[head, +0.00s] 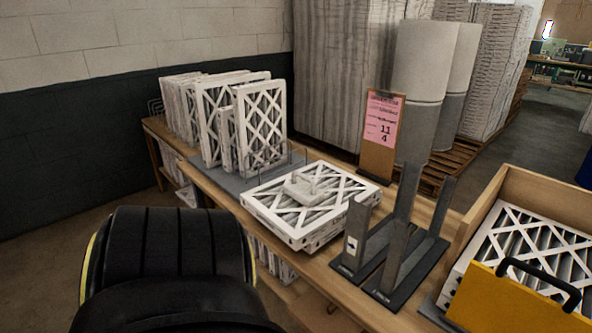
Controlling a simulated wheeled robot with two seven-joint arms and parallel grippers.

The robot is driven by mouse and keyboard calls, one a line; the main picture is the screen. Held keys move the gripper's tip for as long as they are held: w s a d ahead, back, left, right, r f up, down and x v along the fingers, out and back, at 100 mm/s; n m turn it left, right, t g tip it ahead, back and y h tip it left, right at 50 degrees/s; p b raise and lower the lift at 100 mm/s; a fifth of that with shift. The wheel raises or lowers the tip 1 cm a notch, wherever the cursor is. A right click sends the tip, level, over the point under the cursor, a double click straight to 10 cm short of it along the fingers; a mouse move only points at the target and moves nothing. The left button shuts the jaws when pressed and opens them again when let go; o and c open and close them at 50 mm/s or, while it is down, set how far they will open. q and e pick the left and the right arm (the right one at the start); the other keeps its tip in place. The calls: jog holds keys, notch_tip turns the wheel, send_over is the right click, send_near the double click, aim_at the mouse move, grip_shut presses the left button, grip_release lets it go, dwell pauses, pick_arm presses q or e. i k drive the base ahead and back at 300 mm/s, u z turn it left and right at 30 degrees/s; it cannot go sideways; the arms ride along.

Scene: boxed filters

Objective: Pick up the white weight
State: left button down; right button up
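The white weight (313,186) is a small pale block with a raised part on top. It lies on top of a white-framed filter (285,222) with a crossed lattice, flat on the wooden table (217,186). It is close in colour to the filter frame, so its exact outline is hard to tell. Neither of my grippers shows. A black rounded part with yellow edges at the lower left looks like my own body or arm.
Upright filters (262,125) stand at the table's back left. Grey metal uprights (402,225) on black bases stand right of the flat filter. A clipboard sign (380,135) stands behind. A wooden box (540,190) with filters and a yellow front panel (510,300) is at right.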

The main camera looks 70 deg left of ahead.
aim_at(306, 194)
jog(key=u, duration=2.2)
